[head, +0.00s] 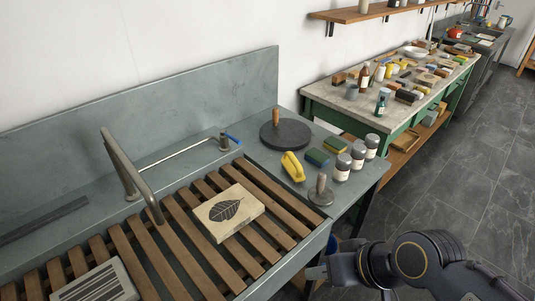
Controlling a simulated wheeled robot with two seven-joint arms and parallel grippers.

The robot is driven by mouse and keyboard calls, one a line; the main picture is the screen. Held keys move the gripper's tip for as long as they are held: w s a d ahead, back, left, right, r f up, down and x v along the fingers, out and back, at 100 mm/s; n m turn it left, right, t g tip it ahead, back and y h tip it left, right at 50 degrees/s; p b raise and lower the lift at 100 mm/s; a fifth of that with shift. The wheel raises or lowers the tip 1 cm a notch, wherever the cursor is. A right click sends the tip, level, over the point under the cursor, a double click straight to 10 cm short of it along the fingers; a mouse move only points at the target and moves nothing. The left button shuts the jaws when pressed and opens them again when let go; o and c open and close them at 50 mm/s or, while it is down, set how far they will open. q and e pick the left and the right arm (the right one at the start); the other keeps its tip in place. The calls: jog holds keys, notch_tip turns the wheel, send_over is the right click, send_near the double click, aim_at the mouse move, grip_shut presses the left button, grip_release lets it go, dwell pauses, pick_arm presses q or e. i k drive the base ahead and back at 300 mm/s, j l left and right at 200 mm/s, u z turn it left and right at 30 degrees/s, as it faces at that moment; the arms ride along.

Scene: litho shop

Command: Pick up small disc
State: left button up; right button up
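The small disc (321,196) is a grey, round plate with an upright wooden handle. It stands on the grey counter near its front right corner, just past the slatted rack. A larger dark disc (286,134) with a wooden knob lies farther back on the same counter. My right gripper (317,272) is in front of the counter's edge, below the small disc in the picture and apart from it. Its fingers are seen partly and at an angle, so their opening is unclear. I see nothing held in it. My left gripper is out of view.
A leaf-print block (229,212) lies on the wooden slats (181,231) at left. A cluttered green bench (318,102) stands behind. Floor at right is clear.

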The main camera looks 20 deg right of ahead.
aim_at(320, 196)
jog(key=i+l+z, duration=0.1)
jog(key=l+z, duration=0.15)
jog(key=l, duration=0.15)
jog(key=i+l+z, duration=0.2)
jog(key=l, duration=0.15)
jog(key=i+l+z, duration=0.1)
jog(key=l+z, duration=0.15)
jog(key=i+l+z, duration=0.25)
jog(key=l, duration=0.15)
